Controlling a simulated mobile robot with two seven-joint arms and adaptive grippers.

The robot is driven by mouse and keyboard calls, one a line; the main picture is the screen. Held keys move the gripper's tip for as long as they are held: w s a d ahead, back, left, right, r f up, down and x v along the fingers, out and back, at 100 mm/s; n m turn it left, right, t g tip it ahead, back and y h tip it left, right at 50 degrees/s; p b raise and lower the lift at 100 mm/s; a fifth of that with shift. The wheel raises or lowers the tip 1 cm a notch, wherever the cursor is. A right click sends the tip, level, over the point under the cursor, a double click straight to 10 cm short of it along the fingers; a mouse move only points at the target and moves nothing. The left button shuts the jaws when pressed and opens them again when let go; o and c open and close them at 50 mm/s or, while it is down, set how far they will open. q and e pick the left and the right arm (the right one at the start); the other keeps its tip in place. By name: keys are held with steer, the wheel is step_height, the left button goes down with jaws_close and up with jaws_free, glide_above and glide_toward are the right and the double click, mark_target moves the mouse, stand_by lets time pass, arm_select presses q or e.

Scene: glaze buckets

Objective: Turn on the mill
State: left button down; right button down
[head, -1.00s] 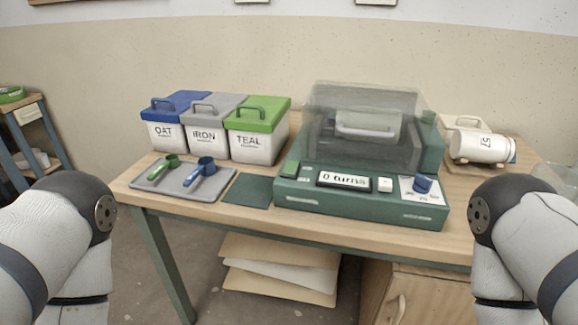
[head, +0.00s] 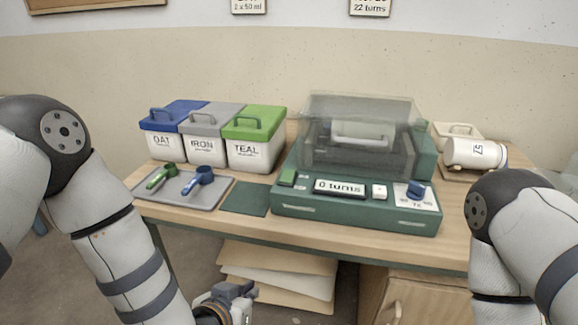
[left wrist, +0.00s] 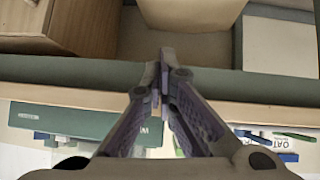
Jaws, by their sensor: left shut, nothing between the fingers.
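The mill (head: 355,210) is a green machine at the right of the table. Its see-through lid (head: 358,125) is down over a pale drum, and a handle shows on the lid's front. Its front panel has a green button (head: 287,178), a display (head: 340,188) reading "0 turns", a white button (head: 379,191) and a blue knob (head: 416,189). My left gripper (head: 243,289) is shut and empty, low in front of the table and left of the mill. It also shows shut in the left wrist view (left wrist: 165,55). My right gripper is out of view.
Blue, grey and green lidded bins (head: 254,140) stand at the back left. A grey tray (head: 215,198) holds a green and a blue scoop. A white jar marked 57 (head: 470,153) lies right of the mill. The table's front edge (head: 250,233) lies beyond my left gripper.

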mark_target(289, 178)
arm_select(q)
steer(key=w+d+r+t, duration=0.2)
steer(key=w+r, duration=0.4)
steer(key=r, duration=0.4)
steer(key=w+d+r+t, duration=0.3)
steer(key=w+r+t, duration=0.2)
steer(key=r, duration=0.5)
steer(key=shift+w+d+r, duration=0.2)
steer(key=shift+w+r, duration=0.1)
steer(key=shift+w, duration=0.05)
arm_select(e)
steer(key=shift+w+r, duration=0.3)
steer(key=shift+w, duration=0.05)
